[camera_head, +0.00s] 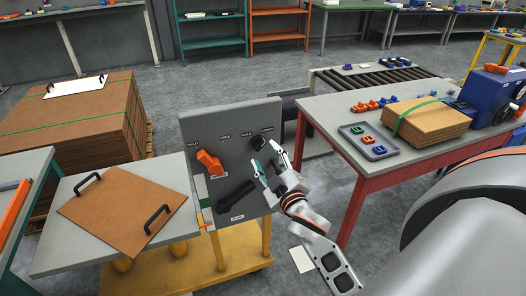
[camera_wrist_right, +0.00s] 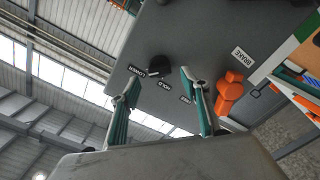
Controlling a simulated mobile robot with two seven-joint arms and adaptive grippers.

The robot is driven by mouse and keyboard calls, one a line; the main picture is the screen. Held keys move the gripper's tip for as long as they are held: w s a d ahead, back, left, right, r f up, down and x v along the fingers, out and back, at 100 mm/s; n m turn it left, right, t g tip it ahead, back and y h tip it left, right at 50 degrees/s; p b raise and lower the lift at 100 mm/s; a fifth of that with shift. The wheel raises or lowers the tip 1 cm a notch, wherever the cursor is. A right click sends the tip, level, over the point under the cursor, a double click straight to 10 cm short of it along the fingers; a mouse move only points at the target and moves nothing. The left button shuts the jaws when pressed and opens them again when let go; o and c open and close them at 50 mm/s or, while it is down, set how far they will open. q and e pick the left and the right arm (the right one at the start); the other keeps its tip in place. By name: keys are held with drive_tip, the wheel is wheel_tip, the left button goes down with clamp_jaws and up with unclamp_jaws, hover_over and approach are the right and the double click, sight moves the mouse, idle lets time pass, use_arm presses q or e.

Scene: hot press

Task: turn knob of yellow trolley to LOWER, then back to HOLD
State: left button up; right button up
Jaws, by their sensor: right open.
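The yellow trolley (camera_head: 237,261) carries an upright grey panel (camera_head: 229,120). A small black knob (camera_head: 258,143) sits at the panel's upper right, beneath the HOLD and LOWER labels. In the right wrist view the black knob (camera_wrist_right: 157,66) lies between those labels, just beyond my fingertips. Which label it points to is too small to tell. My right gripper (camera_head: 265,156) is open in front of the panel, near the knob. In the right wrist view its two green-padded fingers (camera_wrist_right: 157,84) stand apart, with nothing visible between them. My left gripper is not in view.
An orange lever (camera_head: 210,162) and a black handle (camera_head: 246,197) share the panel. A brown board (camera_head: 120,211) with two handles lies on the trolley's left top. A red-legged table (camera_head: 344,134) with a tray and stacked boards stands at right.

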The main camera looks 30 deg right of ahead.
drive_tip(key=v, duration=0.8)
drive_tip(key=shift+s, duration=0.1)
drive_tip(key=s+a+f+g+y, duration=0.2)
drive_tip(key=s+a+f, duration=0.2)
drive_tip(key=f, duration=0.6)
drive_tip(key=s+a+f+m+g+y, duration=0.1)
drive_tip(key=s+a+f, duration=0.3)
drive_tip(key=f, duration=0.6)
drive_tip(key=s+a+f+m+g+y, duration=0.1)
drive_tip(key=s+a+f+g+y, duration=0.2)
drive_tip(key=f, duration=0.7)
drive_tip(key=shift+s+a+f+g+y, duration=0.15)
drive_tip(key=shift+s+a+g+y, duration=0.2)
drive_tip(key=shift+s+a, duration=0.6)
drive_tip(key=shift+d, duration=0.1)
drive_tip(key=c, duration=0.5)
